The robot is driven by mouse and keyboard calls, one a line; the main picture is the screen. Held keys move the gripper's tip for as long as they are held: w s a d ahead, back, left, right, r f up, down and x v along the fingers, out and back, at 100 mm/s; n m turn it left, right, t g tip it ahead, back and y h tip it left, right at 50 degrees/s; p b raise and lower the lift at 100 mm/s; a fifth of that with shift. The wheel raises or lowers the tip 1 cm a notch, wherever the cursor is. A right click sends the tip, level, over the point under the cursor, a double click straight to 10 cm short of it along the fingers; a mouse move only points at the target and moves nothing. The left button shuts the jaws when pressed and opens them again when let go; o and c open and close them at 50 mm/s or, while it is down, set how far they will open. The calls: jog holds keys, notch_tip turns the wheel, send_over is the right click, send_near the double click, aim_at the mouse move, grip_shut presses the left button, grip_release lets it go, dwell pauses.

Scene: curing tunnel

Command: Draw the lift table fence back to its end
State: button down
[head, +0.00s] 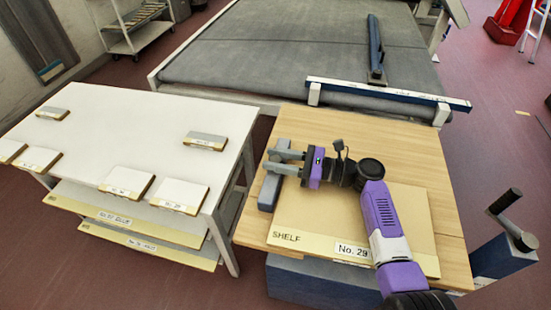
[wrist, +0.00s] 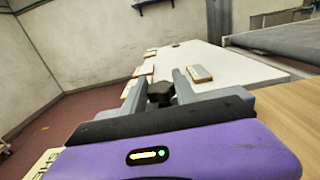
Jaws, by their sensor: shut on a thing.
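The lift table (head: 395,132) has a wooden top. Its fence (head: 268,192), a short grey-blue bar, lies along the left edge of the top. My gripper (head: 277,162) reaches across the top from the right and is shut on the fence. In the wrist view, a dark piece of the fence (wrist: 160,92) sits between my two grey fingers. The fingers hide part of the bar in the head view. A tan panel (head: 410,215) marked SHELF and No. 29 lies flat on the top, under my arm, to the right of the fence.
A white table (head: 85,135) with several small labelled blocks stands left of the lift table, across a narrow gap. A grey conveyor bed (head: 285,50) with a blue-and-white bar (head: 390,94) across its near end lies behind. A crank handle (head: 512,220) stands at the right.

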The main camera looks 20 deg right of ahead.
jog(key=shift+x, duration=2.05)
jog(key=c, duration=1)
grip_release()
jog(key=shift+w+a, duration=0.1)
jog(key=shift+a, duration=0.05)
jog(key=shift+o, duration=0.2)
jog(key=shift+b+v, duration=0.7)
jog(key=shift+v, duration=3.3)
